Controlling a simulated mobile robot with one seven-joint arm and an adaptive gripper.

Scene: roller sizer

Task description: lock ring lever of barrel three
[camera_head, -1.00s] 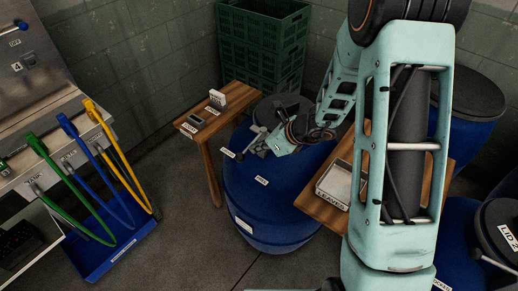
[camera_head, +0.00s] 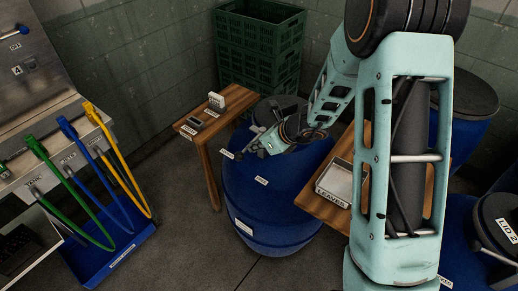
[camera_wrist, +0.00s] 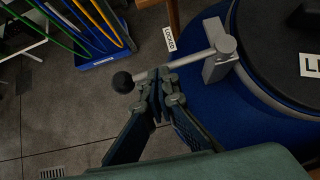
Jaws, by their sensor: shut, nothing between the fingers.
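A blue barrel (camera_head: 275,205) with a dark lid stands in the middle of the head view; its number is not readable. In the wrist view its ring lever is a grey bar (camera_wrist: 198,60) running left from a grey bracket (camera_wrist: 220,60) on the rim to a black ball knob (camera_wrist: 123,82). A white LOCKED tag (camera_wrist: 169,38) sits just above the bar. My gripper (camera_wrist: 158,88) is shut and empty, its fingertips at the bar near the knob; I cannot tell whether they touch it. It also shows at the barrel's left rim in the head view (camera_head: 254,147).
A small wooden table (camera_head: 212,120) stands behind left of the barrel, before green crates (camera_head: 260,45). Another wooden table (camera_head: 318,208) with a white LEAVERS-like tray (camera_head: 336,181) is close on the right. More blue barrels (camera_head: 461,235) stand farther right.

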